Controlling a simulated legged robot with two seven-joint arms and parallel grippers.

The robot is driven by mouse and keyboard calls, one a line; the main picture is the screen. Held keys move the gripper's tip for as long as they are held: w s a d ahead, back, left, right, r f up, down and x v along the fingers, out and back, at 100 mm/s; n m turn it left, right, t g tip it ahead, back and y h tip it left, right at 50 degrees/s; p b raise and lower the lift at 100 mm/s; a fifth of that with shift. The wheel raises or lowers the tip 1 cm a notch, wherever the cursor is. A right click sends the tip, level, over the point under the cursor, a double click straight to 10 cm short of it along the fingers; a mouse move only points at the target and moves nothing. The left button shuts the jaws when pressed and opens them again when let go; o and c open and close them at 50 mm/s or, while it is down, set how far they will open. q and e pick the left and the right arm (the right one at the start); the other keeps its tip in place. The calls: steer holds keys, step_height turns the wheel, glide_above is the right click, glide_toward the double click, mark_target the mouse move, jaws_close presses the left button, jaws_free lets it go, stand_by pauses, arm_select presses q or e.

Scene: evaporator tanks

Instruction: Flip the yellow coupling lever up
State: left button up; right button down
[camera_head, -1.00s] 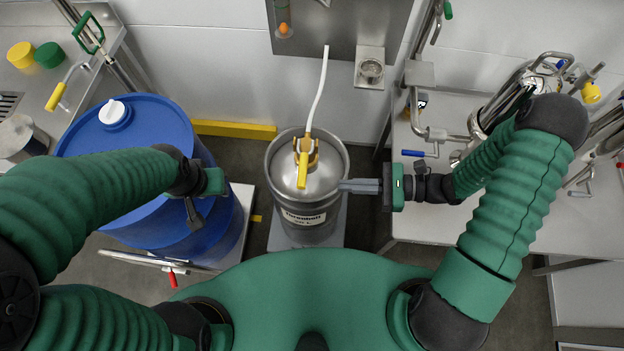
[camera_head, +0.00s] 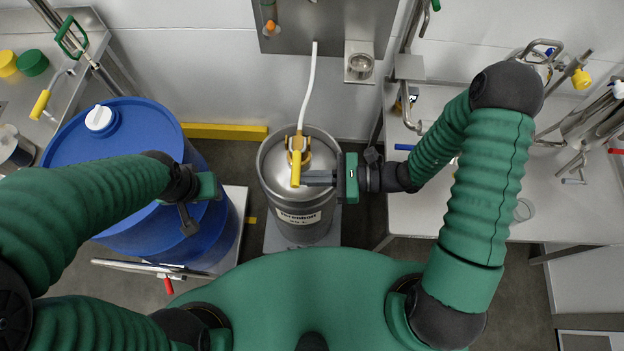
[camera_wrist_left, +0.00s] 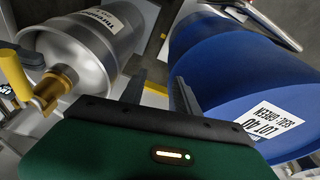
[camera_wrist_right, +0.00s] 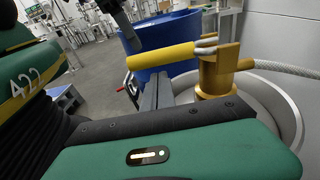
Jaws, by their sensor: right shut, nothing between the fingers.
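The yellow coupling lever (camera_head: 296,170) points from the brass coupling (camera_head: 300,146) toward me, on top of the steel keg (camera_head: 318,165). In the right wrist view the lever (camera_wrist_right: 163,56) lies roughly level, sticking out from the coupling (camera_wrist_right: 217,72). My right gripper (camera_head: 306,180) is shut and empty, its fingertips close to the lever's free end. In the right wrist view its fingers (camera_wrist_right: 157,92) appear below the lever; contact cannot be told. My left gripper (camera_wrist_left: 160,88) is open and empty, over the front of the blue drum. The lever (camera_wrist_left: 15,75) also shows in the left wrist view.
A white hose (camera_head: 308,88) runs from the coupling to the wall panel. The blue drum (camera_head: 120,140) stands left of the keg. A steel bench (camera_head: 470,205) with pipework is on the right. A yellow floor bar (camera_head: 225,131) lies behind.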

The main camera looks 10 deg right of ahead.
steer(key=shift+d+r, duration=0.2)
steer(key=shift+r, duration=0.3)
steer(key=shift+w+r+m+g+p, duration=0.1)
steer(key=shift+r+m+g+p, duration=0.25)
steer(key=shift+r+m+p, duration=1.85)
steer(key=shift+w+r+m+g+p, duration=0.1)
steer(key=shift+r+m+g+p, duration=0.35)
steer(key=shift+p, duration=3.2)
steer(key=shift+r, duration=0.15)
